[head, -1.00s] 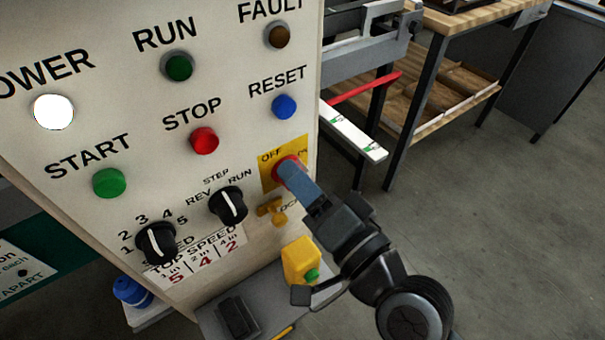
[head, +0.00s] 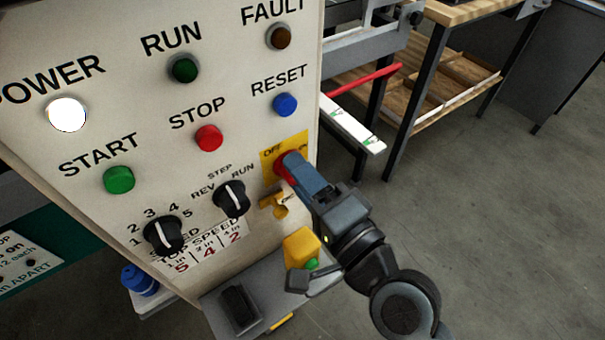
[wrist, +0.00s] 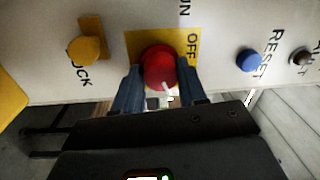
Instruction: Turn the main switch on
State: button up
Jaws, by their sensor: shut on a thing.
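The main switch is a red rotary knob (wrist: 158,68) on a yellow plate (wrist: 133,42) marked OFF, on the control panel's front. In the head view the knob (head: 284,163) is partly hidden by my gripper (head: 297,172). In the wrist view my gripper (wrist: 160,85) has its two blue fingers on either side of the knob, shut on it. A white mark on the knob's face points down and slightly right in that view. The POWER lamp (head: 67,114) glows white; the RUN lamp (head: 184,70) is dark green.
A yellow lock piece (head: 274,204) hangs just below the switch. Nearby are the blue RESET button (head: 285,104), red STOP button (head: 209,138) and black STEP selector (head: 232,198). A grey ledge with a yellow box (head: 301,248) lies below. Open floor is at right.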

jog(key=shift+w+a+r, duration=0.1)
jog(key=shift+r, duration=0.2)
jog(key=o, duration=0.8)
jog(key=shift+o, duration=1.1)
jog(key=shift+f, duration=0.2)
jog(key=b+v, duration=0.3)
jog(key=v, duration=0.4)
jog(key=shift+s+d, duration=0.25)
jog(key=shift+s, duration=0.1)
jog(key=shift+f, duration=0.1)
